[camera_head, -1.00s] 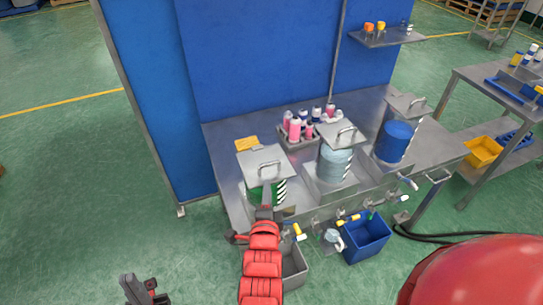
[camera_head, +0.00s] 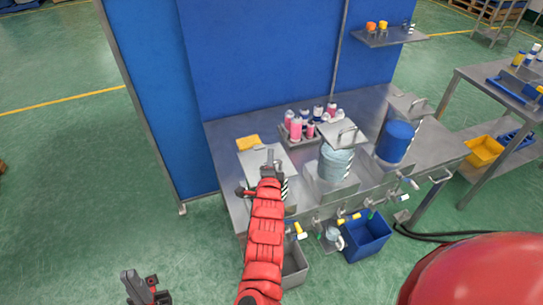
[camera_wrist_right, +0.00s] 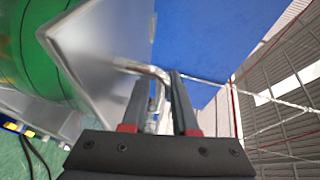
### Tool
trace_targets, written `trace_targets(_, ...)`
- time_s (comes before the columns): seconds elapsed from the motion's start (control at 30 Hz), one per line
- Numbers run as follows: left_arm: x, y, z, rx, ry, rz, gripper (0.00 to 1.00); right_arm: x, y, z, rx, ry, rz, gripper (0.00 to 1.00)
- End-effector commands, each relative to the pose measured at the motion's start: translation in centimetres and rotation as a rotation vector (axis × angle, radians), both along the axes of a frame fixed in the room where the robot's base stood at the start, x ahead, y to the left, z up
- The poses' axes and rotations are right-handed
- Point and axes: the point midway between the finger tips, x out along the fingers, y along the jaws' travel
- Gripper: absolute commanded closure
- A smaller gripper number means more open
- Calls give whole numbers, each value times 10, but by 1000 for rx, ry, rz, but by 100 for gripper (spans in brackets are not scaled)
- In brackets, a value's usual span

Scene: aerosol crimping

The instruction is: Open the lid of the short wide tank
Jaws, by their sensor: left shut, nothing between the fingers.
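The green tank (camera_wrist_right: 42,45) stands at the left of the workbench, mostly hidden behind my right arm in the head view. Its square grey metal lid (camera_head: 250,158) lies on top, and the lid's bent-rod handle (camera_wrist_right: 150,70) shows in the right wrist view. My right gripper (camera_head: 268,165) is over the lid at the handle. In the right wrist view its two fingers (camera_wrist_right: 160,100) stand apart with the handle rod between them; whether they press on it is unclear. My left gripper (camera_head: 148,287) is low at the left, away from the bench, shut and empty.
A light-blue tank (camera_head: 334,163) with a grey lid (camera_head: 342,133) and a blue tank (camera_head: 395,141) stand to the right. A tray of pink and white bottles (camera_head: 298,134) is behind. A yellow item (camera_head: 248,142) lies beyond the green tank. Valves line the front edge above a blue bin (camera_head: 366,238).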

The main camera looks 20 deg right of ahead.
Motion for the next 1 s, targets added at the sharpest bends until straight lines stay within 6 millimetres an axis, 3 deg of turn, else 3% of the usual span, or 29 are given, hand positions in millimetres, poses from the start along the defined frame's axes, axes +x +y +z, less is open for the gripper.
trace_targets(0.43,0,0,1,0,0,0,100,9,-4,-2,0,1,0,73)
trace_targets(0.47,0,0,1,0,0,0,100,9,-4,-2,0,1,0,75)
trace_targets(0.6,0,0,1,0,0,0,100,9,-4,-2,1,1,1,100)
trace_targets(1.0,0,0,1,0,0,0,100,9,-3,-2,1,1,1,100)
